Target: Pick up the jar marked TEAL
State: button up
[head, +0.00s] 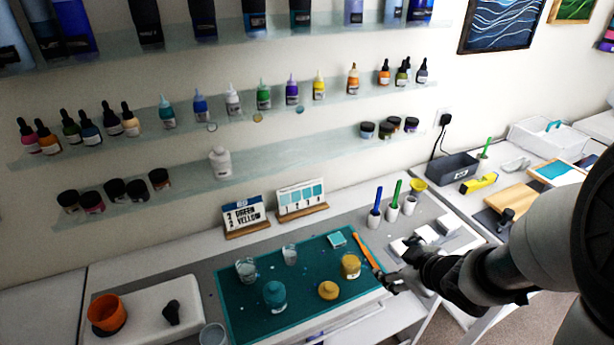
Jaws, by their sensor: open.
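A teal jar (275,296) with a teal lid stands upright on the dark teal mat (310,263), near its front left. Its label is too small to read. A yellow jar (350,266) stands at the right of the mat, and a low mustard-yellow round piece (328,290) lies between the two. My gripper (388,280) reaches in from the right, just past the mat's right edge. It is open and holds nothing that I can see. It is apart from the teal jar, with the yellow jar and the round piece between them.
Two clear cups (246,270) stand behind the teal jar, and another clear cup (213,335) at the front edge. An orange tool (366,249) lies close to my gripper. Two cards (245,214) stand behind the mat. An orange cup (107,313) is at left. Glass shelves hang above.

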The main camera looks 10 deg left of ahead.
jog(key=s+a+f+n+g+y, duration=0.2)
jog(key=s+a+f+n+y, duration=0.1)
jog(key=a+f+y, duration=0.3)
jog(key=n+g+y, duration=0.1)
jog(key=g+y, duration=0.1)
jog(key=y, duration=0.2)
send_near(285, 301)
jog(key=b+x, duration=0.1)
jog(key=x, duration=0.1)
jog(key=b+x, duration=0.1)
jog(key=x, duration=0.1)
jog(key=b+x, duration=0.1)
jog(key=x, duration=0.1)
jog(key=shift+s+a+f+b, duration=0.25)
jog(key=shift+a+b, duration=0.05)
jog(key=shift+b, duration=0.1)
jog(key=shift+w+b+x, duration=0.15)
jog(key=shift+b+x, duration=0.4)
jog(key=shift+x, duration=1.05)
jog(key=shift+w+b+x, duration=0.15)
jog(key=shift+b+x, duration=0.35)
jog(key=shift+x, duration=1.05)
jog(key=shift+r, duration=0.15)
jog(key=shift+c, duration=0.4)
jog(key=shift+d, duration=0.1)
jog(key=c, duration=1.2)
jog(key=shift+c, duration=0.5)
jog(key=shift+r, duration=0.1)
